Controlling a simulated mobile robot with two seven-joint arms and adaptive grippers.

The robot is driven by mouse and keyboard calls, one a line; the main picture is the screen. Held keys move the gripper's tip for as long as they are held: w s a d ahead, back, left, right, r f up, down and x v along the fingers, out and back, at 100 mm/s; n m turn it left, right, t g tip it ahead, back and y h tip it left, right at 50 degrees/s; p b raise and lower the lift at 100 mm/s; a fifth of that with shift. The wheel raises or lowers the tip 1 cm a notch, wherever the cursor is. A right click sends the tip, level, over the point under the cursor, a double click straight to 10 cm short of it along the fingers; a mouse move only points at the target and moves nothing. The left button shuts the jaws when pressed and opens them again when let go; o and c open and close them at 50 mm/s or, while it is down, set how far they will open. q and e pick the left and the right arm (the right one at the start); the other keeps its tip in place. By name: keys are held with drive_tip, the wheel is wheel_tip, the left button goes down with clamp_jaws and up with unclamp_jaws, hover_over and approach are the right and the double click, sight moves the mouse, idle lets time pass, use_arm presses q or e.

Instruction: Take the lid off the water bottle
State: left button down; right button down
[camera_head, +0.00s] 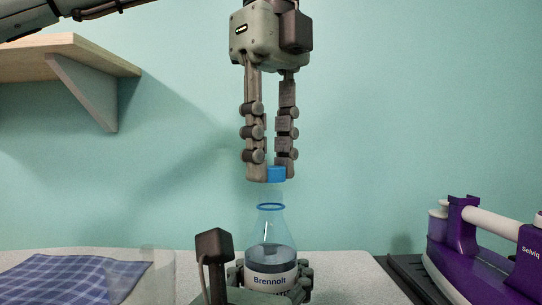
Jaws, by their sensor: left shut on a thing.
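The clear water bottle (270,257) with a "Brennolt" label stands upright at the bottom centre, its mouth open with a blue ring around the neck. The blue lid (277,174) is apart from the bottle, a little above its mouth. My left gripper (270,172) points straight down and is shut on the lid between its fingertips. My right gripper (270,284) is low in the view, with its fingers on both sides of the bottle's lower body, closed against it. The bottle's base is hidden.
A purple and white "Selviq" machine (475,250) stands on a dark base at the right. A blue checked cloth (75,277) lies on the light table (350,275) at the left. A wooden shelf (60,60) juts from the wall at the upper left.

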sight(271, 269)
use_arm(q)
drive_tip(key=shift+r, duration=2)
use_arm(e)
drive_tip(key=c, duration=0.6)
unclamp_jaws()
drive_tip(key=v, duration=0.7)
drive_tip(key=shift+s+a, duration=0.1)
drive_tip(key=shift+s, duration=0.15)
drive_tip(key=shift+r, duration=0.1)
